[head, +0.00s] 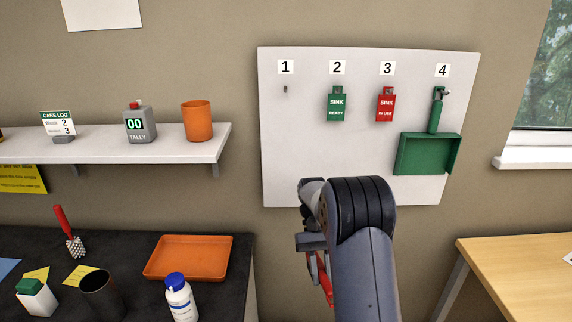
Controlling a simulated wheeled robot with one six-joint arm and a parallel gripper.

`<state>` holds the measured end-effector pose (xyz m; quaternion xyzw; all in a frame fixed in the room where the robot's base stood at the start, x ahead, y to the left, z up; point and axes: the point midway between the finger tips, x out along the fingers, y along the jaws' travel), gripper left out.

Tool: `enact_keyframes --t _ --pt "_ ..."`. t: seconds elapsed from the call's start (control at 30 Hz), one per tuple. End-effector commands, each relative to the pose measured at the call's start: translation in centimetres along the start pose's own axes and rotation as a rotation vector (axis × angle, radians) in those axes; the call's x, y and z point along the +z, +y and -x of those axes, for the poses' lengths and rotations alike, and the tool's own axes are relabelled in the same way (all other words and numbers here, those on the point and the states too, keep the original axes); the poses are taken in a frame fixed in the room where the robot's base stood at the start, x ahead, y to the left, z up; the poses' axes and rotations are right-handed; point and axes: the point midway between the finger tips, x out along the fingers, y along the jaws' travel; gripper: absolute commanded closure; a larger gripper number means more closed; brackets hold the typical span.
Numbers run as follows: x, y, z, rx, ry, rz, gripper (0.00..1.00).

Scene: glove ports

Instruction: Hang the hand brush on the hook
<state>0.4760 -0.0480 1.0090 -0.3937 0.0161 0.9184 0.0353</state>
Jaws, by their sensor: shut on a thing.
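My gripper (312,250) is in front of the lower part of the white board, mostly hidden behind my own arm. It is shut on a red thing (321,278) that hangs below it and looks like the hand brush; only a narrow part shows. The white hook board (300,150) is on the wall with places numbered 1 to 4. The hook under 1 (285,89) is bare. A green sink tag (336,105) hangs under 2, a red sink tag (385,106) under 3, and a green dustpan (428,152) under 4.
A shelf (190,144) at left holds an orange cup (197,120), a tally counter (139,122) and a care log. A dark counter (120,250) below holds an orange tray (188,257), a white bottle (181,300), a black cup and a red-handled scrubber (68,232). A wooden table (520,265) is at right.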

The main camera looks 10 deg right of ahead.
Motion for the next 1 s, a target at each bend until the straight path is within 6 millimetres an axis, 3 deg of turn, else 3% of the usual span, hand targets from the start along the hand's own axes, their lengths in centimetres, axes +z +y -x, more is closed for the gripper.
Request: enact_keyframes --t 0.27,0.57,1.0 --pt "-0.4 1.9 3.1 0.415 -0.1 0.367 1.0" --pt "0.0 2.3 8.5 0.836 -0.25 0.659 1.0" --pt "2.2 2.0 16.2 1.731 -0.335 1.053 1.0"
